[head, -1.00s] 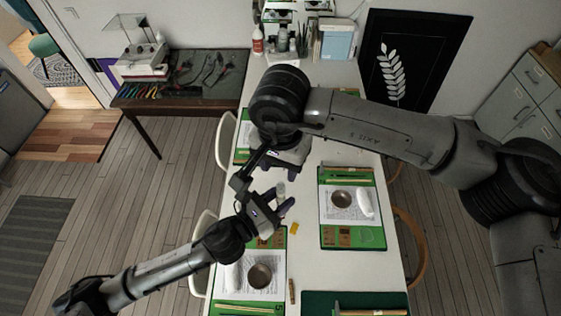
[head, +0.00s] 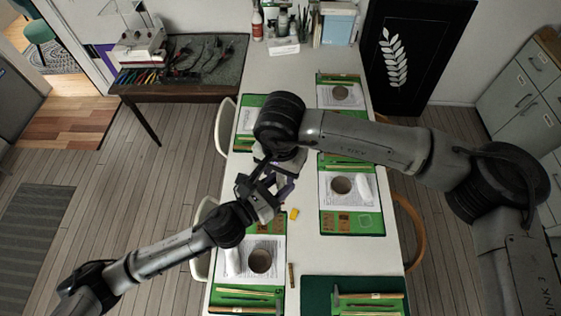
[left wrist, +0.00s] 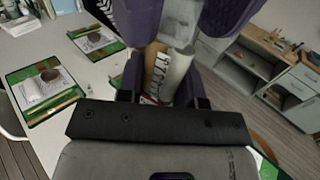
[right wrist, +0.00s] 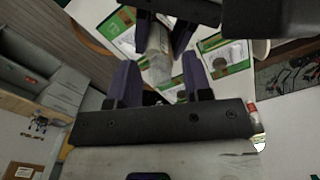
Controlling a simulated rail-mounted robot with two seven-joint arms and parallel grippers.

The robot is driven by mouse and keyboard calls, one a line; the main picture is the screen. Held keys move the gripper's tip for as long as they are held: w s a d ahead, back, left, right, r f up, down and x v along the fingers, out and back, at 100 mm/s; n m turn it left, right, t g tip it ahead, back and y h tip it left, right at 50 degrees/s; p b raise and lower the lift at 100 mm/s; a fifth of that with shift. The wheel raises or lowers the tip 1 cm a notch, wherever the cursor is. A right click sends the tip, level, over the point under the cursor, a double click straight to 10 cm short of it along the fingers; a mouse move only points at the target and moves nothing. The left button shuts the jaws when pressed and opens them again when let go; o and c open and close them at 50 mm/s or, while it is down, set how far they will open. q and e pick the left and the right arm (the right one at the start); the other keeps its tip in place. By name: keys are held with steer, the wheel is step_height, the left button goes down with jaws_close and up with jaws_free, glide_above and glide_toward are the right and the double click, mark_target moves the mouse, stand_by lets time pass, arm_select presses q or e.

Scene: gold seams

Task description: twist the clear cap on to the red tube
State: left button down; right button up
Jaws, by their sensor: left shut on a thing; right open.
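My left gripper (left wrist: 160,98) is shut on a labelled, partly see-through tube (left wrist: 157,72), with a bit of red low on it. A clear, greyish cylindrical part (left wrist: 180,45) stands at its upper end, between the purple fingers of my right gripper in the left wrist view. My right gripper (right wrist: 160,75) is open, its fingers on either side of the clear piece (right wrist: 158,48) in the right wrist view. I cannot tell how far the cap is seated. In the head view my left gripper (head: 268,196) and right gripper (head: 280,182) meet above the table and hide the tube.
The white table (head: 300,262) carries green mats with papers and round bowls (head: 341,184). A small yellow block (head: 294,213) lies just beside the grippers. A dark green mat (head: 318,292) is at the front. The air around the grippers is free.

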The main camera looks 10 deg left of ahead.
stand_by(0.3)
jaws_close()
stand_by(0.5)
steer(key=shift+o, duration=0.6)
jaws_free()
step_height(320, 180, up, 12)
stand_by(0.7)
